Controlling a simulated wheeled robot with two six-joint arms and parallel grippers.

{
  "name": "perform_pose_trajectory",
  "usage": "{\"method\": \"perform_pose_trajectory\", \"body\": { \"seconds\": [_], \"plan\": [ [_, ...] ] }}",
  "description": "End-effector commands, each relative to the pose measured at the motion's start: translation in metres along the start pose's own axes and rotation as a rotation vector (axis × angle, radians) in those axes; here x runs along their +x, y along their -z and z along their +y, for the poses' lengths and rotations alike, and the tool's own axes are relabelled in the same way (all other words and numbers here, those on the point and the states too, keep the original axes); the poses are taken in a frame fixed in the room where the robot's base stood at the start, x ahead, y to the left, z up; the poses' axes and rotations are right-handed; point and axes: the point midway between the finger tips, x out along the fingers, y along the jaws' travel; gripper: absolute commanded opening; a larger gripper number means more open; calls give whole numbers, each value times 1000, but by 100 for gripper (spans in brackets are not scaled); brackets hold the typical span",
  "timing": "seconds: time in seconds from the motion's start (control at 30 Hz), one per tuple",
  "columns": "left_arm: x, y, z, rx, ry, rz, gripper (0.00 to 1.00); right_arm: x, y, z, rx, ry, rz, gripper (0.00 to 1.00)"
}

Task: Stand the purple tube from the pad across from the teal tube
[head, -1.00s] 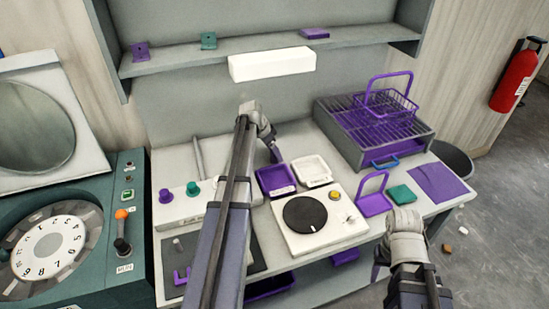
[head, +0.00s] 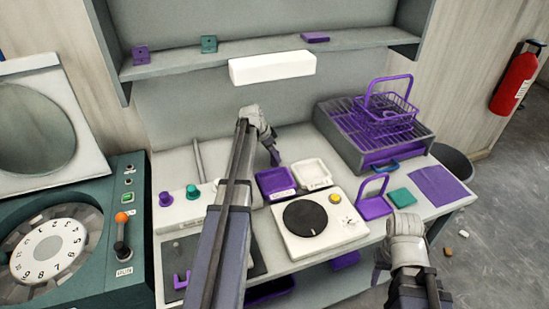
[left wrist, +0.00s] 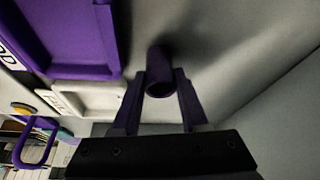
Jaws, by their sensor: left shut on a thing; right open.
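My left gripper (head: 274,157) is low over the back of the bench, just behind a purple tray (head: 277,181). In the left wrist view its fingers (left wrist: 161,98) are shut on a purple tube (left wrist: 160,72), whose round open end faces the camera. I cannot tell whether the tube touches the surface behind it. A teal upright piece (head: 193,191) and a purple one (head: 165,198) stand on a white block at the left; I cannot tell whether the teal one is the teal tube. My right gripper (head: 385,272) is open and empty by the bench's front edge.
A white tray (head: 313,173) is beside the purple one. A white device with a black disc (head: 305,217) stands in front. A teal machine with a numbered dial (head: 48,245) is at the left. A purple basket (head: 388,104) sits on a rack at the back right.

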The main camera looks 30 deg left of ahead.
Motion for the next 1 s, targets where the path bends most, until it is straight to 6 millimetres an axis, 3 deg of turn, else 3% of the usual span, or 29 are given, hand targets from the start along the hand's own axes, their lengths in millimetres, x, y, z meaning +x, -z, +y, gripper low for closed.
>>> {"method": "perform_pose_trajectory", "body": {
  "seconds": [0.23,0.7,1.0],
  "plan": [
    [-27,-7,1,-1,1,0,0,-22,-1,2,0,0,0,50],
    [-108,-78,1,-2,1,0,0,-70,-4,7,-1,0,0,50],
    [-127,-97,0,0,0,0,0,-80,-5,8,-1,0,0,50]
  ]
}}
